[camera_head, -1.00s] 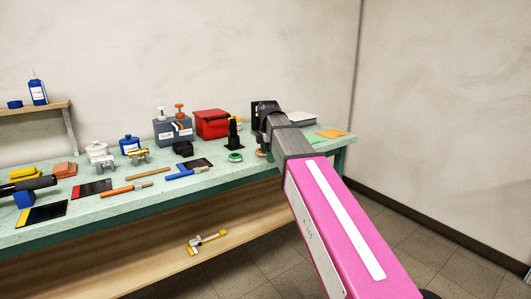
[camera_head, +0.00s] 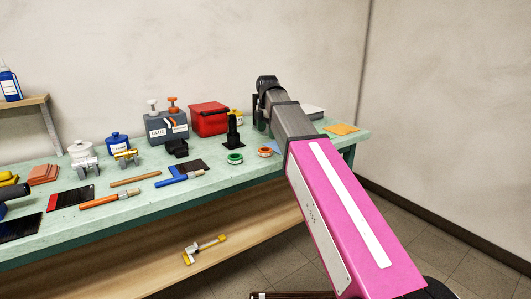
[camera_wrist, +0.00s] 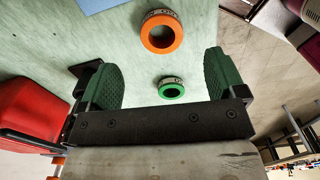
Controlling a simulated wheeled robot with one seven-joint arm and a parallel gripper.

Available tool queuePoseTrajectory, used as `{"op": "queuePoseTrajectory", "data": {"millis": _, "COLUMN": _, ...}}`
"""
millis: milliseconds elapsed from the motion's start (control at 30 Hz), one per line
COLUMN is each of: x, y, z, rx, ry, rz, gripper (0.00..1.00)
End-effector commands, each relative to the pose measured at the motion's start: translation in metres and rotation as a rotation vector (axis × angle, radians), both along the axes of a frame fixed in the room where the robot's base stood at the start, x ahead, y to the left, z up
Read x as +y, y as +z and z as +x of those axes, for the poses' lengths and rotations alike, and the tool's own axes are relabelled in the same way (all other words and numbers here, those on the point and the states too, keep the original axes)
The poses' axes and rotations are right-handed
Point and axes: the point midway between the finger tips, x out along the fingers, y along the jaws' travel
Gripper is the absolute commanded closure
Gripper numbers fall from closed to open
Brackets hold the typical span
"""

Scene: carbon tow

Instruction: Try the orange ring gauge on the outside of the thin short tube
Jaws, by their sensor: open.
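The orange ring gauge (camera_head: 265,153) lies flat on the bench, close to the right of a green ring gauge (camera_head: 235,159). In the wrist view, the orange ring gauge (camera_wrist: 147,42) lies beyond my fingertips. The green ring gauge (camera_wrist: 171,95) shows between my fingers. My gripper (camera_wrist: 160,70) is open and empty, its green pads wide apart above the bench; the head view largely hides it behind my arm. A short black upright post on a square base (camera_head: 233,130) stands behind the green ring. I cannot tell whether it is the thin short tube.
Brushes, a brown rod (camera_head: 135,179) and dark plates lie along the green bench (camera_head: 215,180). A lower shelf (camera_head: 150,260) holds a yellow-and-grey tool.

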Motion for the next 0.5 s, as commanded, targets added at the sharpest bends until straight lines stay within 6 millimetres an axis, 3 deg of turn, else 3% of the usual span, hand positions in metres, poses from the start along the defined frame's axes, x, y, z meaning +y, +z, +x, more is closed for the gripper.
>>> {"op": "queuePoseTrajectory", "data": {"millis": 100, "x": 0.000, "y": -0.019, "z": -0.001, "rx": 0.002, "ry": 0.000, "rz": 0.000, "gripper": 0.11}}
{"op": "queuePoseTrajectory", "data": {"millis": 500, "x": 0.005, "y": -0.050, "z": -0.005, "rx": 0.001, "ry": -0.001, "rz": 0.000, "gripper": 0.11}}
